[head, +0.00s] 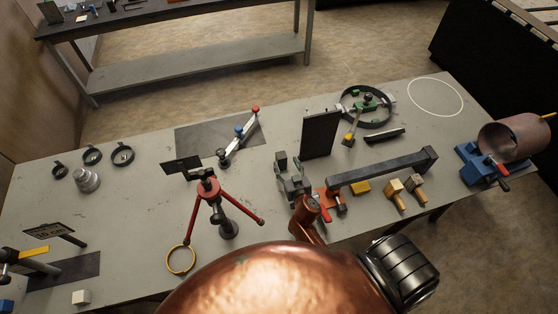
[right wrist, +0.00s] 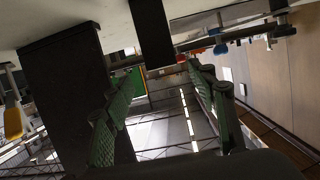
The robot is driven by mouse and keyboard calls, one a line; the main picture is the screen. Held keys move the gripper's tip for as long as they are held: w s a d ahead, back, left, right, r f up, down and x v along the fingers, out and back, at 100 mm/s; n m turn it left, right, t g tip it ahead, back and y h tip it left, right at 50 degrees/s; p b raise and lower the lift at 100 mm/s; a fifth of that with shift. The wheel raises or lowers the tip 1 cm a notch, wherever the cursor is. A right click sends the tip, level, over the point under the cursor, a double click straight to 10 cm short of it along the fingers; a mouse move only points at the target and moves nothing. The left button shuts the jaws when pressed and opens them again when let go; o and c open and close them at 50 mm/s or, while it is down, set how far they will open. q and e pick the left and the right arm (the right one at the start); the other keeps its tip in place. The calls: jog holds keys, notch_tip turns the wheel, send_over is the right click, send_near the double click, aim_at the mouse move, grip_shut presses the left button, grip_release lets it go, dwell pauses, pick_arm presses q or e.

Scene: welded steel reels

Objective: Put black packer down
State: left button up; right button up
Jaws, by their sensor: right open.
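A small dark block (head: 281,160), which looks like the black packer, stands on the grey table just beyond my right gripper (head: 291,178). In the right wrist view a dark upright bar (right wrist: 151,35) shows between the fingertips of my right gripper (right wrist: 158,78). Gaps show on both sides, so the fingers are open and not closed on it. A longer black bar (head: 384,135) lies flat on the table farther right. My left gripper is not in view.
A tall dark plate (head: 320,135) stands close right of my right gripper. A red tripod (head: 210,190) stands to its left, a long grey bar (head: 380,170) to its right. A white circle (head: 435,97) marks clear table at the far right.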

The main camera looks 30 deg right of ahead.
aim_at(282, 156)
jog(key=x, duration=0.3)
jog(key=shift+w+a+r, duration=0.15)
jog(key=shift+a, duration=0.05)
jog(key=x, duration=0.3)
jog(key=shift+w, duration=0.15)
jog(key=shift+w+d+f, duration=0.1)
jog(key=shift+w+f, duration=0.05)
jog(key=shift+f, duration=0.15)
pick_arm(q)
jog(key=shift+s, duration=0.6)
pick_arm(e)
jog(key=shift+r, duration=0.1)
grip_shut()
